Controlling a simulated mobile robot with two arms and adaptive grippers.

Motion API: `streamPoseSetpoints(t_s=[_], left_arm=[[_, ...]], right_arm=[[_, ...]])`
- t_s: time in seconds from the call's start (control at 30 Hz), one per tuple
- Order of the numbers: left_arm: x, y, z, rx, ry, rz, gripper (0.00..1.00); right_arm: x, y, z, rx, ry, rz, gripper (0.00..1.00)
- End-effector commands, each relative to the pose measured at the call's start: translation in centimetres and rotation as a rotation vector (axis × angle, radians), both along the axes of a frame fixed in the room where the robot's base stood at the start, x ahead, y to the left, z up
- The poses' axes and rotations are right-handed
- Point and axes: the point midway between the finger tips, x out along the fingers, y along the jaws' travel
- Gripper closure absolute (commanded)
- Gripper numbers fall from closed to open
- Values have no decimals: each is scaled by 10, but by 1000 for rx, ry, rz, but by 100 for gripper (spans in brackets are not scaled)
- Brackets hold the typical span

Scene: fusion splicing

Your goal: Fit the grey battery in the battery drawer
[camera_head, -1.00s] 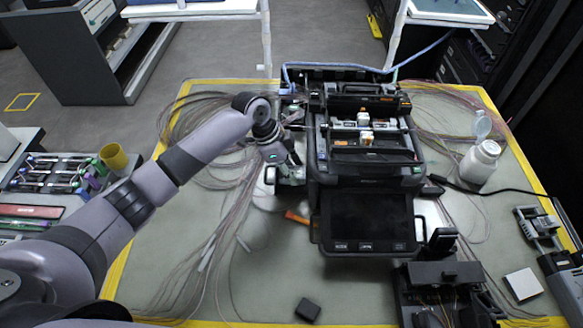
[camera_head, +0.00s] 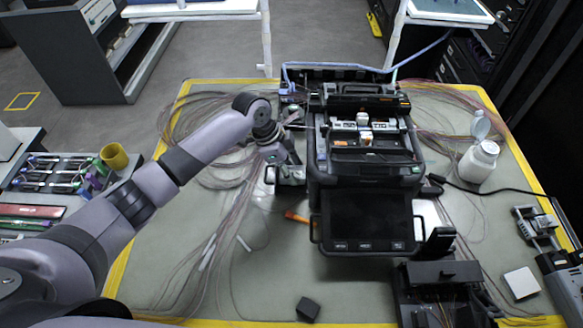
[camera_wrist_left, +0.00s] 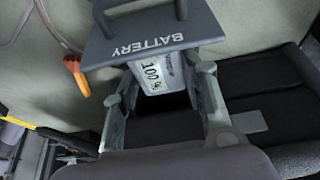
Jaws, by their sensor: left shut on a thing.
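In the left wrist view, the grey battery (camera_wrist_left: 153,73) shows a pale label reading "100 %" and lies between my left gripper's two fingers. My left gripper (camera_wrist_left: 163,100) is shut on it. The battery drawer's grey front (camera_wrist_left: 110,46), marked BATTERY and with a handle, is right beyond the battery, whose far end meets or passes behind it. I cannot tell how deep the battery sits in the drawer. In the head view my left gripper (camera_head: 285,172) is at the left side of the black splicer (camera_head: 362,172), and the battery is hidden there.
An orange-handled tool (camera_head: 297,217) lies below the left gripper. A small dark block (camera_head: 308,308) lies at the mat's front. A white bottle (camera_head: 479,162) stands right of the splicer. Thin fibres cover the mat's left side. The front-left mat is mostly clear.

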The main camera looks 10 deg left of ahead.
Motion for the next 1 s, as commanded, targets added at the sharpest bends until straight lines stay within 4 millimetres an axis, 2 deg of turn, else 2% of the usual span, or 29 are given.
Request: streamPoseSetpoints(t_s=[0.53, 0.57, 0.9, 1.0], left_arm=[[1, -1, -2, -2, -2, -1, 100], [0, -1, -2, -2, -2, -1, 59], [0, 0, -3, -1, 0, 0, 37], [0, 0, -3, 0, 0, 0, 37]], right_arm=[[0, 2, 2, 2, 0, -1, 60], [-1, 2, 2, 3, 1, -1, 60], [-1, 3, 2, 4, 1, -2, 60], [-1, 3, 2, 4, 1, -2, 60]])
